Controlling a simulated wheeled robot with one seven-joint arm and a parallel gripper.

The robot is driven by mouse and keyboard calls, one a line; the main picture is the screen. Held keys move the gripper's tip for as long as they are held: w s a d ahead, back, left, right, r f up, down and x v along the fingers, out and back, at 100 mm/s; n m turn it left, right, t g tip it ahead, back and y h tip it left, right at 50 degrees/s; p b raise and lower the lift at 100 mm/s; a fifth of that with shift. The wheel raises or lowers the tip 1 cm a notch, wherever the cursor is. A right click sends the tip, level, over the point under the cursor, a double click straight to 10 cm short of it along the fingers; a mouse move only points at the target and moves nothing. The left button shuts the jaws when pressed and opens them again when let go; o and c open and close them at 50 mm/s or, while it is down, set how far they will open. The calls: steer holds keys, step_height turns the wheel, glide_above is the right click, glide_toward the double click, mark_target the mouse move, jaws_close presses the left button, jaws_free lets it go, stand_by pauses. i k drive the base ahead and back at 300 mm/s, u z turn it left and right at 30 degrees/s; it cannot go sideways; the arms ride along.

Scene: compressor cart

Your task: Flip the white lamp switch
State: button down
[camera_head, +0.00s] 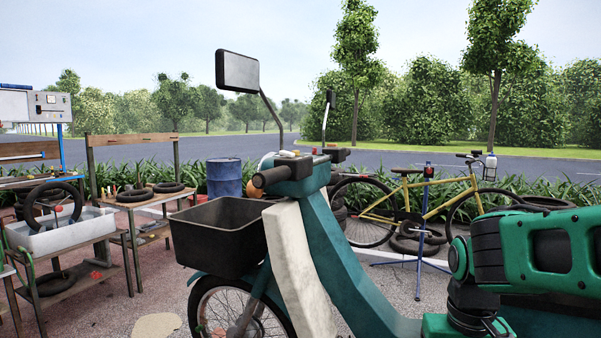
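A teal and cream scooter (322,246) stands close in front of me in the middle of the view. Its handlebar has a dark grip (272,177) on the near left side. A small whitish part (288,153) sits on top of the handlebar by the left grip; it is too small to tell whether it is the white lamp switch or how it is set. Links of my green and black arm fill the lower right, to the right of the handlebar. My gripper is not in view.
A dark basket (216,236) hangs at the scooter's front, and a mirror (237,72) rises above the handlebar. Benches with tyres (150,192) stand at the left. A yellow bicycle (425,200) on a blue stand and a blue barrel (224,178) are behind.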

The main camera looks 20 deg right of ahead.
mark_target(284, 153)
steer(key=u, duration=1.1)
steer(key=k, duration=1.05)
steer(key=z, duration=0.8)
steer(key=i, duration=0.5)
